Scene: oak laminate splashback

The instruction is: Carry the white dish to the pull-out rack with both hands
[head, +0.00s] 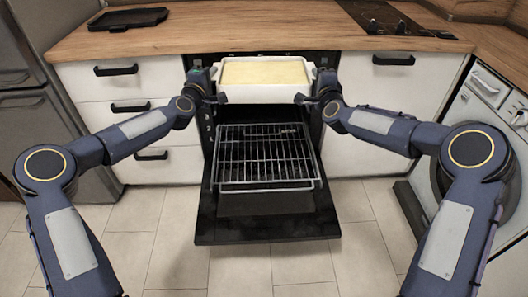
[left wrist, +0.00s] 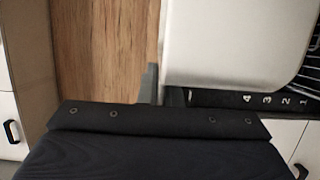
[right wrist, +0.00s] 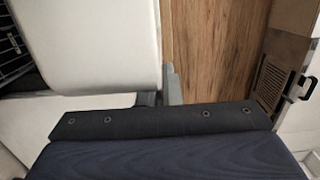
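The white dish (head: 265,94), filled with something yellow, is held level in the air in front of the counter edge, above the pull-out rack. My left gripper (head: 215,84) is shut on its left end and my right gripper (head: 314,87) on its right end. The dish's white side also fills the upper right of the left wrist view (left wrist: 230,45) and the upper left of the right wrist view (right wrist: 90,45). The fingertips are mostly hidden in the wrist views. The wire pull-out rack (head: 265,172) is extended and empty, lower than the dish.
The open oven door (head: 268,222) lies under the rack. The wooden worktop (head: 240,25) holds a black tray (head: 128,18) at the left and a dark hob (head: 390,18) at the right. White drawers (head: 130,85) flank the oven; a washing machine (head: 480,110) stands at the right.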

